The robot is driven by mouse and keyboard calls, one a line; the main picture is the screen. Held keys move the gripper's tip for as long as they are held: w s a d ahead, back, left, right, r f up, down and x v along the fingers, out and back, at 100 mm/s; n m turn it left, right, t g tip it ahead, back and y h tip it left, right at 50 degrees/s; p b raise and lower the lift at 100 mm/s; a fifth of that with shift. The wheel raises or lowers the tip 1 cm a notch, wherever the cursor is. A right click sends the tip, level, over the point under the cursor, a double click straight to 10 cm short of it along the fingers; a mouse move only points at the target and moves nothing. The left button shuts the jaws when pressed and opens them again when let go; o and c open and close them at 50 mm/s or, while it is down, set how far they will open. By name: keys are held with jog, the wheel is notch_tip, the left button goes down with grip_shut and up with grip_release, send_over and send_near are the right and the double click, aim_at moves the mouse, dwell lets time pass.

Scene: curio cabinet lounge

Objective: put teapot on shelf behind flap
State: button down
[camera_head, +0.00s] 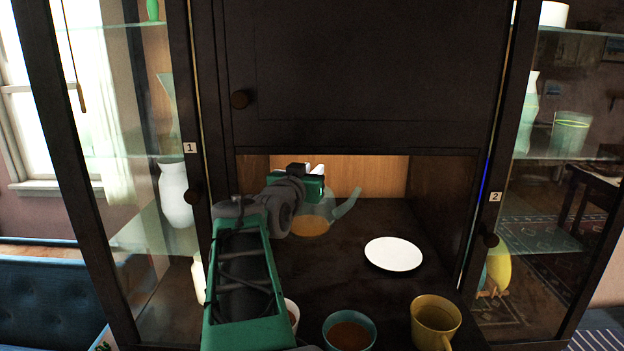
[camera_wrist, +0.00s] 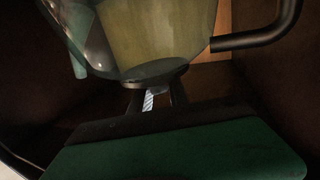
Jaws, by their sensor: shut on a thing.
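The teapot has a clear glass body (camera_head: 318,205) with amber contents and a teal spout (camera_head: 347,203) pointing right in the head view. In the wrist view its glass body (camera_wrist: 150,38) fills the top middle, with a dark handle (camera_wrist: 265,38) at right. My gripper (camera_wrist: 156,98) is shut on the teapot at a dark round part, apparently its lid or knob. It holds the teapot in the open compartment, under the dark front panel (camera_head: 360,75) with a round knob. Whether the teapot touches the compartment floor (camera_head: 380,213) is unclear.
A white plate (camera_head: 394,254) lies on the dark surface to the right. A teal cup (camera_head: 349,333), a yellow mug (camera_head: 434,322) and a partly hidden white cup (camera_head: 292,312) stand in front. Glass-doored cabinets with vases (camera_head: 175,195) flank the compartment. Its back right is clear.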

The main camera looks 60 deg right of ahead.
jog(key=shift+w+d+r+p, duration=0.1)
jog(key=shift+w+d+p, duration=0.3)
jog(key=shift+d, duration=0.3)
jog(key=shift+w+d+r+p, duration=0.1)
jog(key=shift+w+d+p, duration=0.3)
jog(key=shift+d, duration=0.3)
jog(key=shift+d+f, duration=0.2)
jog(key=shift+d, duration=0.05)
notch_tip(320, 180, down, 6)
jog(key=shift+f+b, duration=0.2)
jog(key=shift+b, duration=0.85)
jog(key=shift+d+p, duration=0.1)
jog(key=shift+p, duration=0.4)
jog(key=shift+w+f, duration=0.15)
jog(key=shift+f, duration=0.05)
jog(key=shift+f+b, duration=0.15)
jog(key=shift+b, duration=0.2)
jog(key=c, duration=1.3)
grip_release()
jog(key=shift+f, duration=0.1)
jog(key=shift+o, duration=0.2)
